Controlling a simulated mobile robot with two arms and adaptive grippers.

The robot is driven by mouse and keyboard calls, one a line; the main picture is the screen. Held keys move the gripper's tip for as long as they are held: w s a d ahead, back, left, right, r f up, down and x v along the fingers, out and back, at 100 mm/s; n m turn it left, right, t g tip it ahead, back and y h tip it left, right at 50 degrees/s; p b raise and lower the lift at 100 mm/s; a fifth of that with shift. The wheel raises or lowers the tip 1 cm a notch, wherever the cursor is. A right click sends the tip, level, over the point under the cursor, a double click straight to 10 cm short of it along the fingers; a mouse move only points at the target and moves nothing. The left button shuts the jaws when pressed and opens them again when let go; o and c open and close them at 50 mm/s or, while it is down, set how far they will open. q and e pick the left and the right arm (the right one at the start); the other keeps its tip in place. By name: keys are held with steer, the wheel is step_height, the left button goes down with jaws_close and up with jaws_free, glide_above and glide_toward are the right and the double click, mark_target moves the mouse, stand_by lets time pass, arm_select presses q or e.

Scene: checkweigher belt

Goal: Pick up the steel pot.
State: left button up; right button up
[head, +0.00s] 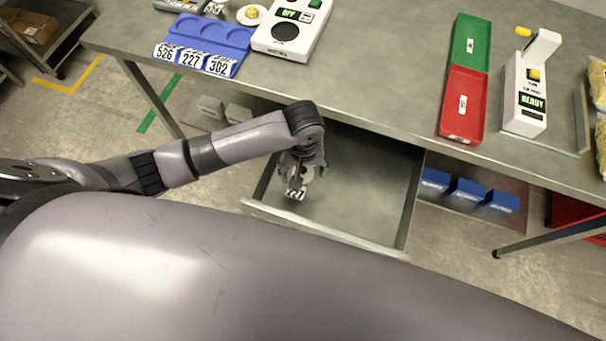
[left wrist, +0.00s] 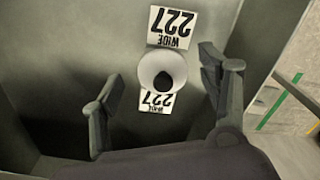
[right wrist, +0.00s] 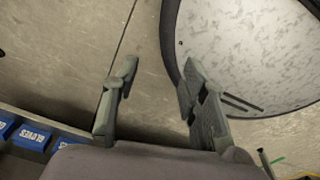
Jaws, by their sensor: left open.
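What I take to be the steel pot stands in the open drawer. In the left wrist view the pot (left wrist: 150,70) is a pale round shape with a dark round centre, between two white cards reading 227 WIDE (left wrist: 171,27). My left gripper (left wrist: 163,72) is open, with a finger on either side of the pot and a gap to each. In the head view my left gripper (head: 303,178) reaches down into the drawer and hides most of the pot. My right gripper (right wrist: 155,85) is open and empty over the floor, outside the head view.
The drawer (head: 360,205) is pulled out below the steel table and otherwise bare. On the table are a blue tray (head: 205,45), a scale (head: 290,30), green and red trays (head: 465,100) and a white READY device (head: 525,95). Blue boxes (head: 468,190) sit on a lower shelf.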

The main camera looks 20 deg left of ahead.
arm_select(q)
steer(key=shift+f, duration=0.25)
steer(key=shift+w+f, duration=0.1)
steer(key=shift+f, duration=0.3)
step_height(320, 180, down, 4)
steer(key=shift+w+a+f, duration=0.1)
steer(key=shift+w, duration=0.05)
arm_select(e)
steer(key=shift+s, duration=0.95)
arm_select(q)
steer(key=shift+c, duration=0.3)
arm_select(e)
steer(key=shift+w, duration=0.1)
arm_select(q)
steer(key=c, duration=1.2)
steer(key=shift+c, duration=0.2)
arm_select(e)
steer(key=shift+w, duration=0.35)
